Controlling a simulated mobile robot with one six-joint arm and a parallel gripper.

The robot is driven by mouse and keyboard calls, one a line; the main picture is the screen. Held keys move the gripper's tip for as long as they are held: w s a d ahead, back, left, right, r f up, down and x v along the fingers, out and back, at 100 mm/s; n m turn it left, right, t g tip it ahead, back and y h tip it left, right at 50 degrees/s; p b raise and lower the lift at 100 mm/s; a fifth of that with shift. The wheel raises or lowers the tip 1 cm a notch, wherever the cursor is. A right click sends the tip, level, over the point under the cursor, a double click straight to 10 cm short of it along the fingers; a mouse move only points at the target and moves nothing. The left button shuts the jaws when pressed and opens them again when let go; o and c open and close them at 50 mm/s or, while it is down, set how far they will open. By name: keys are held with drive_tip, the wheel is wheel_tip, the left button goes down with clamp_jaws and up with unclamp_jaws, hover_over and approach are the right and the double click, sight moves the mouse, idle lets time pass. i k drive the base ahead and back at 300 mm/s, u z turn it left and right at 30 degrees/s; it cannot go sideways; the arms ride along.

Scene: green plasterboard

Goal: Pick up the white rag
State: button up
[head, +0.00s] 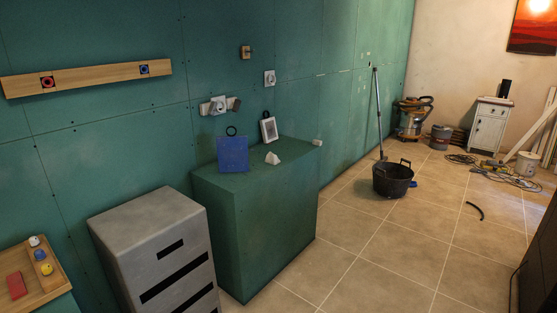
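A small white crumpled thing (272,158), which looks like the white rag, lies on top of the green box (275,240) against the wall. It sits in front of a white-framed panel (268,131) and to the right of a blue square panel (232,154). A smaller white object (317,142) sits at the right end of the same top; I cannot tell what it is. My gripper is not in view.
A grey cabinet (150,240) stands left of the green box. A wooden tray (30,275) with a red block and small balls is at the lower left. A black bucket (393,180) stands on the tiled floor. The floor right of the box is mostly clear.

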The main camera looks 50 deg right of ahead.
sight(272, 158)
drive_tip(key=u, duration=1.45)
drive_tip(key=k, duration=0.1)
drive_tip(key=z, duration=2.8)
drive_tip(key=i, duration=0.55)
drive_tip(key=z, duration=0.15)
drive_tip(key=k, duration=0.55)
drive_tip(key=u, duration=0.05)
